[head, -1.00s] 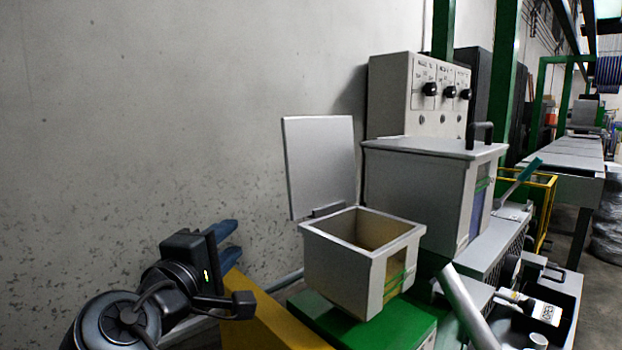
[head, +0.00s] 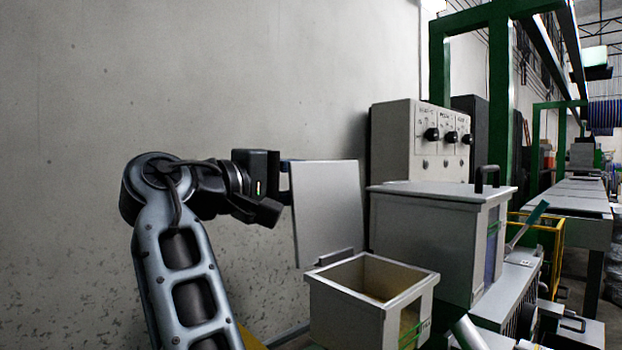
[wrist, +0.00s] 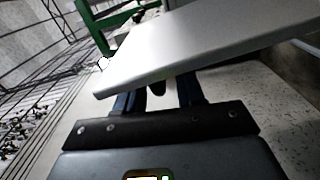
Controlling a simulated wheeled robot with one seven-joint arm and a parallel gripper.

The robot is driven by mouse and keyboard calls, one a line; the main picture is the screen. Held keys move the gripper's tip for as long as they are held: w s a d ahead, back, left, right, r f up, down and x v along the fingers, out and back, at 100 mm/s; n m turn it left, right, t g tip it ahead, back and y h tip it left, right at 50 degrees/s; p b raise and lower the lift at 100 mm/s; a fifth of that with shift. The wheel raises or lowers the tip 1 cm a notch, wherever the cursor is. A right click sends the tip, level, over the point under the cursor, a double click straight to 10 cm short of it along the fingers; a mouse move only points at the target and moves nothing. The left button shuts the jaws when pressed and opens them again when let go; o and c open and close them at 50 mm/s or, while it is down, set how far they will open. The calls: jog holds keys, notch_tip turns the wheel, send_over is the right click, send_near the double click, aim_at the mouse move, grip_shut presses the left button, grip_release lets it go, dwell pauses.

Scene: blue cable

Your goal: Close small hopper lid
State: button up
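The small hopper (head: 345,318) is an open-topped pale grey box with a tan inside. Its flat grey lid (head: 328,212) stands open, near upright, at the hopper's back left edge by the hinge (head: 334,257). My gripper (head: 287,168) is at the upper left edge of the lid, its fingers mostly hidden behind it in the head view.
A larger hopper (head: 425,240) with a shut lid and black handle stands right of the small one. A control box (head: 418,140) with black knobs is behind it. A speckled wall (head: 80,200) is behind my arm. The space above the small hopper's opening is clear.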

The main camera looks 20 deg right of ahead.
jog(key=shift+x, duration=1.1)
grip_shut()
jog(key=shift+f, duration=0.1)
jog(key=shift+f, duration=0.1)
